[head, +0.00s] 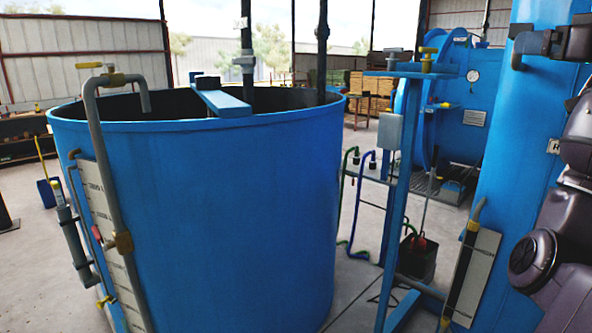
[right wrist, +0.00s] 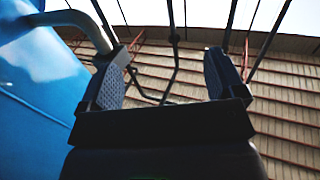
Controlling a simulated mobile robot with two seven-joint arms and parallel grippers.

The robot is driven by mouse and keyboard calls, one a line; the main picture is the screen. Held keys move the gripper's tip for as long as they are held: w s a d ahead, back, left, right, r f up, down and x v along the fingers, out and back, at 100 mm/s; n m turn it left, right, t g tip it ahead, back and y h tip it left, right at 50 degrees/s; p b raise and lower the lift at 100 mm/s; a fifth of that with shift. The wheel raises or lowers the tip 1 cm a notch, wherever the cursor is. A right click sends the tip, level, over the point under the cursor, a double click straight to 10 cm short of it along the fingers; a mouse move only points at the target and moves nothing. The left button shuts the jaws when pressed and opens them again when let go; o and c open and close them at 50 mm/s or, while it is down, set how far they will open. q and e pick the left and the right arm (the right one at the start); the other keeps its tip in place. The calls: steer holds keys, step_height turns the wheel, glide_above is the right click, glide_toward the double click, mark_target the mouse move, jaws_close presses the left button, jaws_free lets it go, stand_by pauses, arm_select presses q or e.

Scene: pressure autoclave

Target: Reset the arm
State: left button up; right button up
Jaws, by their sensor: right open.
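My right gripper (right wrist: 167,78) is open in the right wrist view, with its two dark fingers apart and nothing between them. A bent grey pipe (right wrist: 85,22) on a blue tank wall (right wrist: 35,95) shows just beyond its left finger; I cannot tell whether they touch. In the head view my right arm comes in along the right edge, and the dark gripper (head: 535,42) is at the top right. It is beside the upper part of the blue tank (head: 505,140) and its grey pipe (head: 517,52). My left gripper is out of view.
A large open blue tank (head: 215,200) with a grey pipe (head: 98,150) fills the left and middle. A blue post stand (head: 394,190) is right of it. A horizontal blue vessel (head: 465,100) is behind. Stacked wood (head: 375,90) is at the back. Some floor (head: 362,215) is clear.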

step_height(320, 180, up, 5)
steer(key=m+t+h, duration=0.4)
steer(key=m+h, duration=0.1)
steer(key=a+f+n+g, duration=0.1)
steer(key=a+f, duration=0.4)
steer(key=f, duration=0.9)
steer(key=w+a+f+n+h, duration=0.1)
steer(key=a+f, duration=0.3)
steer(key=f, duration=1)
steer(key=a+f+n+g, duration=0.1)
steer(key=a+f, duration=0.4)
steer(key=f, duration=0.9)
steer(key=s+a+f+g, duration=0.25)
steer(key=s+f, duration=0.55)
steer(key=f, duration=0.4)
steer(key=s+a+f+g, duration=0.1)
steer(key=s+a+f, duration=0.3)
steer(key=s+f, duration=0.5)
steer(key=s+f+g, duration=0.4)
steer(key=s+f, duration=0.9)
steer(key=f, duration=0.1)
steer(key=shift+s+a+m, duration=0.3)
steer(key=shift+s+a, duration=0.05)
steer(key=shift+s, duration=0.05)
